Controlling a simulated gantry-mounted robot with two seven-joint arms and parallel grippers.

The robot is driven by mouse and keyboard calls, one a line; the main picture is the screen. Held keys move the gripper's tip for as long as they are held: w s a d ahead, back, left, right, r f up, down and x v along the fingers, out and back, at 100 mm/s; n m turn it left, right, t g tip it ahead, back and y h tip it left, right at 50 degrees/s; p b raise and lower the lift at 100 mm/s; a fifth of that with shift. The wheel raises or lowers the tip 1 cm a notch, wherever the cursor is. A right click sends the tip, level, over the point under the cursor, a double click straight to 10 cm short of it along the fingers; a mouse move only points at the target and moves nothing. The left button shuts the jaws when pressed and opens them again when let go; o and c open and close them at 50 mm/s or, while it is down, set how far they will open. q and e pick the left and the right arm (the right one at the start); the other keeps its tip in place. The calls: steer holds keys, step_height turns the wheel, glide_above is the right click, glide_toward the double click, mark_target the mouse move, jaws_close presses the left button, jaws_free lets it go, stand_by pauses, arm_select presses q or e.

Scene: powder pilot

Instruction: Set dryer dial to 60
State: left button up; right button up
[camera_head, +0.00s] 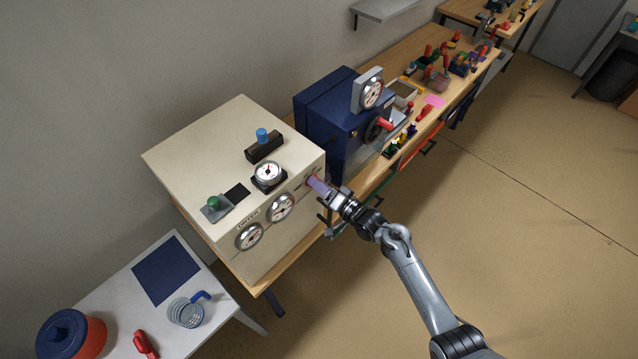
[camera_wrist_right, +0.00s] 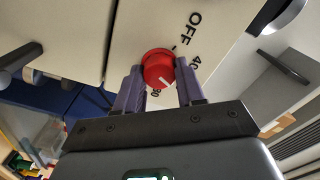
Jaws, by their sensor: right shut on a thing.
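Another number, perhaps 80 (camera_wrist_right: 155,92), is partly hidden by the dial and fingers. In the head view the dial (camera_head: 312,180) is at the right end of the cream cabinet's front (camera_head: 225,150). My right gripper (camera_head: 318,186) is shut on it; its purple fingers (camera_wrist_right: 160,85) are on either side. My left gripper is out of view.
The cabinet front carries round gauges (camera_head: 250,237), with another gauge (camera_head: 268,173) on top. A dark blue machine (camera_head: 325,110) stands just beyond the dial. The floor (camera_head: 520,220) to the right is open.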

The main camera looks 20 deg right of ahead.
stand_by(0.4)
steer(key=o, duration=1)
steer(key=b+v, duration=0.1)
steer(key=v, duration=0.9)
steer(key=shift+s+d, duration=0.25)
steer(key=shift+s, duration=0.1)
steer(key=shift+s, duration=0.1)
